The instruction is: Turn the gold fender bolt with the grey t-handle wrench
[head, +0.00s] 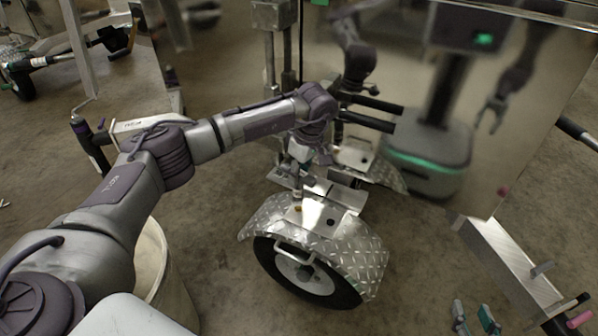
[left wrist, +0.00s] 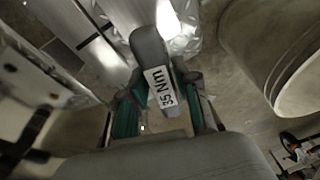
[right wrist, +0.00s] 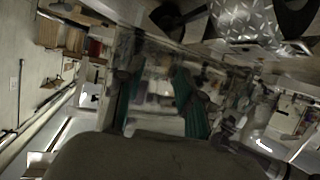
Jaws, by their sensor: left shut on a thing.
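The gold fender bolt (head: 298,208) shows as a small gold spot on the bright plate atop the diamond-plate fender (head: 355,240). My left gripper (head: 300,160) is above the fender, shut on the grey t-handle wrench (head: 298,188). The wrench points down with its lower end at the bolt; I cannot tell whether it is seated. In the left wrist view the wrench's grey handle (left wrist: 148,48), labelled "35 Nm", lies between the teal fingers (left wrist: 160,108). My right gripper (head: 474,314) is low at the right, away from the fender. In the right wrist view it is open and empty (right wrist: 157,92).
A shiny aluminium trailer panel (head: 390,60) rises behind the fender and mirrors my body and the fender. A wheel (head: 305,275) sits under the fender. A pale round bin (head: 165,270) stands beside my left arm. An aluminium beam (head: 510,265) is at the right. Floor between is clear.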

